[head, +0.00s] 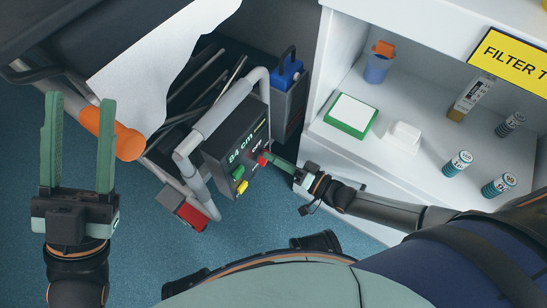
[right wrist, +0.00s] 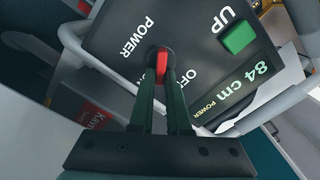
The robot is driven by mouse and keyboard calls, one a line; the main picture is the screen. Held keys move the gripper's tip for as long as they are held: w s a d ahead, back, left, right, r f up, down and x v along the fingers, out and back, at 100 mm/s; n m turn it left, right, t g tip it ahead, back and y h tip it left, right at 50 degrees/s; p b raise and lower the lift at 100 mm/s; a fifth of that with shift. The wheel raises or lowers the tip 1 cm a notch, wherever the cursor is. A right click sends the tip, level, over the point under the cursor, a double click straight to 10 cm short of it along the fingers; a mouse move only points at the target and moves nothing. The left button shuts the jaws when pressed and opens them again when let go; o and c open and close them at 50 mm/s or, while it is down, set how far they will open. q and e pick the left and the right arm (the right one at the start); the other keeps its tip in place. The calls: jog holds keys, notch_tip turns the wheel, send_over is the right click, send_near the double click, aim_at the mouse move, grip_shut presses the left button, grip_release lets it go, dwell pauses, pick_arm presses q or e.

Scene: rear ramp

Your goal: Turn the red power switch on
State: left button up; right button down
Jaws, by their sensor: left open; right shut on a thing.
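The red power switch (head: 262,160) is a small knob on the front of a dark control box (head: 221,139) with an "84 cm" display. My right gripper (head: 270,158) reaches the box from the right and is shut on the switch. In the right wrist view the red switch (right wrist: 161,63) sits between the green fingertips (right wrist: 162,77), with "POWER" and part of "OFF" lettered near it. My left gripper (head: 79,145) is open and empty at the far left, away from the box.
A green button (head: 238,173) and a yellow one (head: 242,187) sit beside the switch. A grey tube frame (head: 190,170) surrounds the box. An orange handle (head: 112,134) is near my left gripper. A white shelf (head: 390,80) with small items stands right.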

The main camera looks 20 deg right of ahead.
jog(key=shift+d+f+m+b, duration=0.15)
jog(key=shift+m+b, duration=0.1)
jog(key=shift+m, duration=0.95)
jog(key=shift+a+f+m+b, duration=0.1)
jog(key=shift+f+m+b, duration=0.15)
jog(key=shift+m, duration=0.95)
jog(key=shift+d+f+m+b, duration=0.1)
jog(key=shift+m+b, duration=0.2)
jog(key=shift+m, duration=0.9)
jog(key=c, duration=0.9)
grip_release()
jog(key=shift+r, duration=0.1)
jog(key=shift+w, duration=0.1)
